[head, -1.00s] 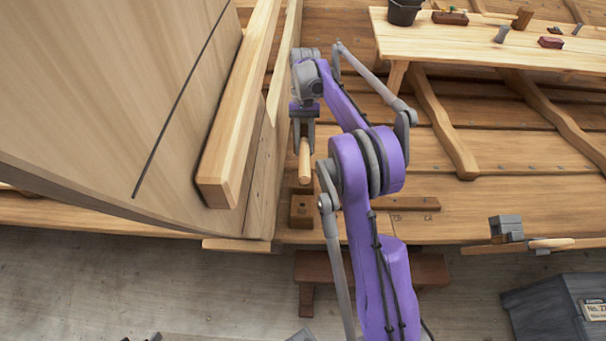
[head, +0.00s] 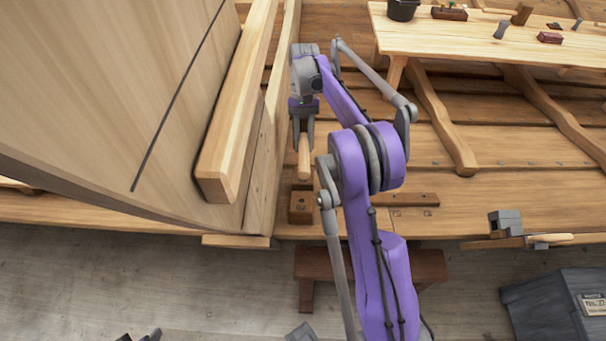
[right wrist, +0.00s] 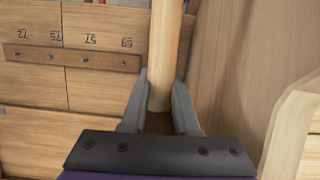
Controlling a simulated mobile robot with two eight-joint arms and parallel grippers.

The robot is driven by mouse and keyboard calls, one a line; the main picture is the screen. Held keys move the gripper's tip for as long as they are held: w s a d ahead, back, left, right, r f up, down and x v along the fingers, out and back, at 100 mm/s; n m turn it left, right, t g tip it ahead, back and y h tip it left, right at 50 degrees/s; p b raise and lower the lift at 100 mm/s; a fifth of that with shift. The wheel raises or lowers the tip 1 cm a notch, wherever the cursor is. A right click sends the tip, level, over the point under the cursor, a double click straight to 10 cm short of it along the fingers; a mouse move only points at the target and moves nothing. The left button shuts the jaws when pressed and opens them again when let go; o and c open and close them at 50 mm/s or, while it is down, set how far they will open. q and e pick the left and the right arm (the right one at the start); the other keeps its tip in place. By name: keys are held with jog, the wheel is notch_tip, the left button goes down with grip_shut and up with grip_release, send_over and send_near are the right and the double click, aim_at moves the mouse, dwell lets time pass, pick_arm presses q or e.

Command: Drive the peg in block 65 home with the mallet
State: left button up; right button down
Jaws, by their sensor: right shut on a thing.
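My right gripper (head: 303,140) is shut on a pale, round wooden handle (head: 304,160). The handle hangs below the fingers in the head view. In the right wrist view the same handle (right wrist: 165,50) runs up from between the two grey fingertips (right wrist: 160,112). A small brown wooden block (head: 301,208) with a dark spot on its face sits just below the handle's end in the head view. I cannot tell whether they touch. I cannot make out the mallet's head, a peg or the number 65. My left gripper is not clearly seen.
A brown strip (right wrist: 75,57) bears dark dots, with numbers above it. The pale hull wall and beam (head: 225,165) stand close left of my right gripper. A bench (head: 440,40) with tools is at back right.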

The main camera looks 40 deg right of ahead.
jog(key=shift+r, duration=0.1)
jog(key=r+p, duration=0.2)
jog(key=r, duration=0.1)
jog(key=w+r+p, duration=0.1)
jog(key=r, duration=0.1)
jog(key=shift+d, duration=0.35)
pick_arm(q)
jog(key=r, duration=0.2)
jog(key=w+r, duration=0.1)
jog(key=shift+r, duration=0.4)
pick_arm(e)
jog(key=shift+f, duration=0.15)
pick_arm(q)
jog(key=shift+w, duration=0.1)
pick_arm(e)
jog(key=shift+w+d+f, duration=0.1)
jog(key=shift+w+d, duration=0.05)
